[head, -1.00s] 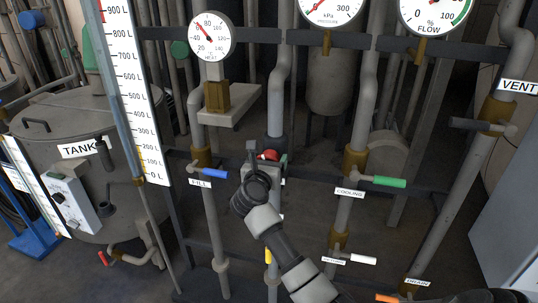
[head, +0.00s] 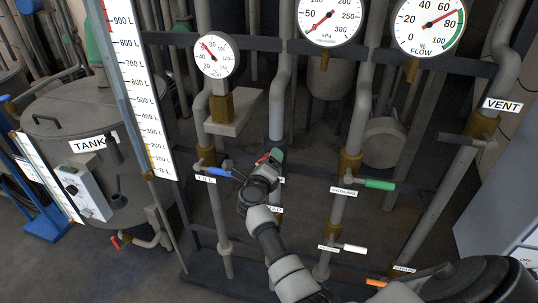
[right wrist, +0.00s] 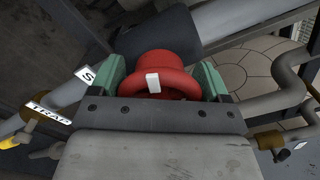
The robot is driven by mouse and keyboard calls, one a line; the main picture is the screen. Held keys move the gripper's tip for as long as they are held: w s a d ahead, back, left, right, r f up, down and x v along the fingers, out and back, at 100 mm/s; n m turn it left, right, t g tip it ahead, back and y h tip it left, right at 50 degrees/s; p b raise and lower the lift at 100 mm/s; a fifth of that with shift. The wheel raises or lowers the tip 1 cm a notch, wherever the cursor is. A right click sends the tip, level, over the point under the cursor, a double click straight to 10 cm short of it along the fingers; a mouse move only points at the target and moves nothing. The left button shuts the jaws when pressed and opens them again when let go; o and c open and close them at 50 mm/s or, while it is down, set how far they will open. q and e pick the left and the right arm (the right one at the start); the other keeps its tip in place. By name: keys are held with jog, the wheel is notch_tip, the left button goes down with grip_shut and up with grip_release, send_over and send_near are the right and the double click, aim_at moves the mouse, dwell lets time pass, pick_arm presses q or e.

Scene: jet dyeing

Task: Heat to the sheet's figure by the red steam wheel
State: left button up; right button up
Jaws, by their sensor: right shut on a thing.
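The red steam wheel (right wrist: 165,65) fills the middle of the right wrist view, with a white mark on its rim. My right gripper (right wrist: 158,82) is shut on it, its green fingers on either side. In the head view my right gripper (head: 269,160) is at the central pipe, and only a small red part of the wheel shows. The heat gauge (head: 217,54) is at upper left of the wheel, its needle pointing to the upper left. Its exact reading is too small to tell. The sheet is not in view. My left gripper is not in view.
The blue fill handle (head: 219,172) is close left of my right gripper. The green cooling handle (head: 379,184) is to the right. Pressure (head: 329,17) and flow (head: 430,24) gauges hang above. The tank (head: 65,115) stands at left.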

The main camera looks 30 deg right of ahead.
jog(key=n+p, duration=0.2)
jog(key=n, duration=0.1)
jog(key=shift+n+p, duration=0.35)
jog(key=shift+n, duration=0.05)
jog(key=shift+f+n+p, duration=0.15)
jog(key=shift+n+p, duration=0.9)
jog(key=shift+n, duration=0.65)
jog(key=o, duration=0.9)
jog(key=shift+a, duration=0.1)
